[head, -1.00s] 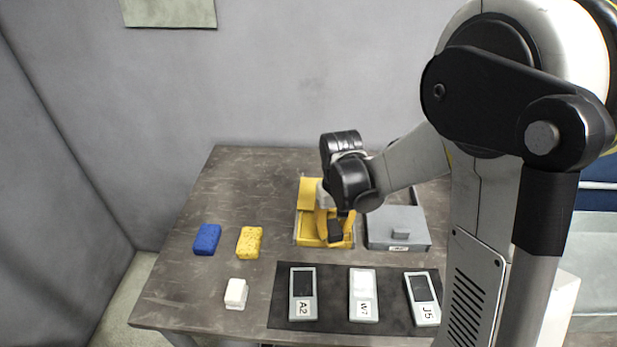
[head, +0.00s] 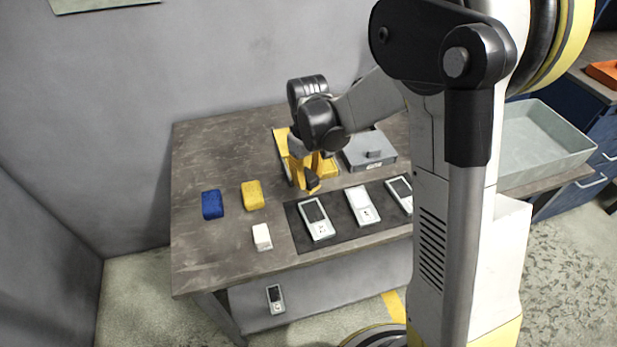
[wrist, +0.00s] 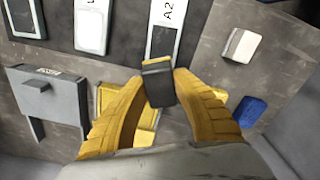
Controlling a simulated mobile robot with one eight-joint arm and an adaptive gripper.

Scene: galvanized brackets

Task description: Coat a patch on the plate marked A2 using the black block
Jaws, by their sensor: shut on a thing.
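My gripper (head: 306,176) has yellow fingers shut on the black block (wrist: 158,84). In the head view the block (head: 312,182) is near the back edge of the mat, just behind plate A2 (head: 317,225). Plate A2 is light grey with a dark panel and lies on the mat. In the wrist view its label (wrist: 168,12) is readable, and the block overlaps the plate's near end in the picture. I cannot tell whether block and plate touch; the block looks raised.
The dark mat (head: 300,236) also bears two more plates, one white-faced (head: 362,206). A yellow tray (head: 281,146) and grey lidded box (head: 378,160) stand behind. A blue sponge (head: 212,204), yellow sponge (head: 253,195) and white block (head: 262,237) lie left. Another plate (head: 275,298) is below.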

